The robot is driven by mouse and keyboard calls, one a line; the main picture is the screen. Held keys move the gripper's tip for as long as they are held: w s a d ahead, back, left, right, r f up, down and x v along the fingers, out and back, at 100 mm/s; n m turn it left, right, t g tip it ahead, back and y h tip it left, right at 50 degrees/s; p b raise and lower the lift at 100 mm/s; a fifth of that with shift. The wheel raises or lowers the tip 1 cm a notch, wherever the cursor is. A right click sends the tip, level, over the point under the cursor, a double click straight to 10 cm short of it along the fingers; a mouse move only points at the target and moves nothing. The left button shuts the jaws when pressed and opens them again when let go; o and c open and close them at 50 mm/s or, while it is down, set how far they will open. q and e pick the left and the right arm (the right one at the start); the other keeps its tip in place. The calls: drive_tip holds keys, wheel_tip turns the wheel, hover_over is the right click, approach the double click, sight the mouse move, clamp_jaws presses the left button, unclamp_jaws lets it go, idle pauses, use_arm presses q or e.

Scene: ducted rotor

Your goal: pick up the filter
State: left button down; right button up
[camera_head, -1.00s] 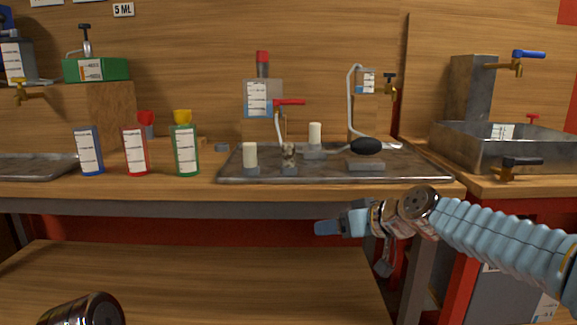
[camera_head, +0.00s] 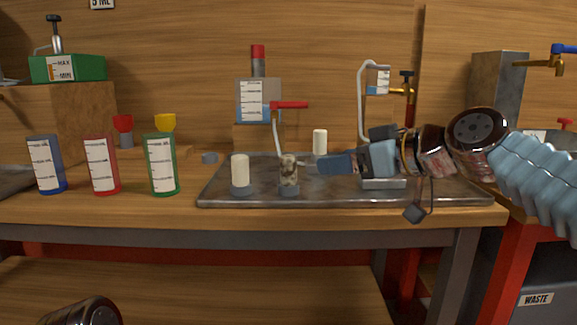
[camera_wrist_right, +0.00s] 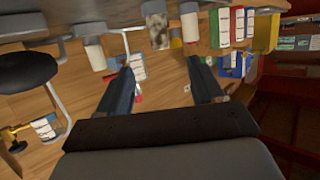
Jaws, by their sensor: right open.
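Three upright cylinders stand in grey holders on a metal tray (camera_head: 330,197). A stained, speckled cylinder (camera_head: 289,170), which looks like a used filter, is in the middle; a clean white one (camera_head: 240,168) is to its left and another white one (camera_head: 320,142) is behind. My right gripper (camera_head: 328,164) is open and empty, reaching in from the right with its fingertips just right of the stained cylinder, apart from it as far as I can tell. In the right wrist view the stained cylinder (camera_wrist_right: 157,30) shows beyond the open fingers (camera_wrist_right: 163,88).
A red-handled tap (camera_head: 290,105) rises behind the stained cylinder. Blue, red and green labelled containers (camera_head: 161,165) stand left of the tray. A black rounded object (camera_wrist_right: 25,80) shows in the right wrist view. A metal sink (camera_head: 545,140) is at the right.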

sight(295, 159)
drive_tip(key=p+x, duration=0.2)
drive_tip(key=x, duration=0.7)
drive_tip(key=shift+w+d+r, duration=0.1)
drive_tip(key=shift+w+a+r, duration=0.1)
drive_tip(key=shift+w+a, duration=0.15)
drive_tip(key=x, duration=0.1)
drive_tip(key=p+x, duration=0.1)
drive_tip(key=x, duration=0.2)
drive_tip(key=shift+a+r, duration=0.1)
drive_tip(key=shift+r, duration=0.2)
drive_tip(key=shift+w+a+f, duration=0.2)
drive_tip(key=shift+c, duration=0.5)
drive_tip(key=c, duration=1)
